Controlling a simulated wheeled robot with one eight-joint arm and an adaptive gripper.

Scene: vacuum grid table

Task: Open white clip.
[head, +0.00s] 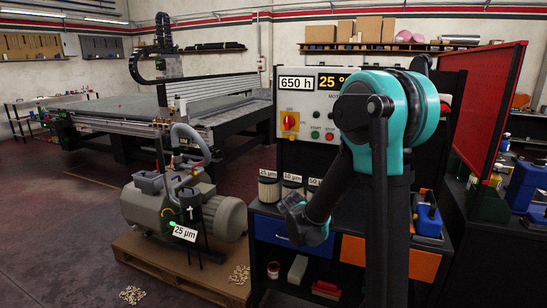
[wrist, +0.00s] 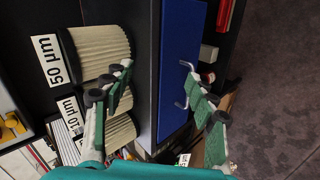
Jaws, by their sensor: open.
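I cannot make out the white clip for certain in either view. In the head view a dark filter canister (head: 192,215) with a white arrow and a "25 µm" tag (head: 185,232) is on the pump (head: 145,207), at the left. A small bright green spot shows beside the tag. Clips on the canister are too small to tell. My gripper (head: 293,203) is to the right of the pump, in front of the workbench. In the wrist view my gripper (wrist: 157,82) has its green fingers spread apart, with nothing between them; the bench edge lies beyond.
Paper filters (head: 268,188) labelled by micron size stand on the bench; the 50 µm filter (wrist: 98,52) is near one finger in the wrist view. A blue drawer (wrist: 180,60) with a metal handle is below. The pump sits on a wooden pallet (head: 165,268).

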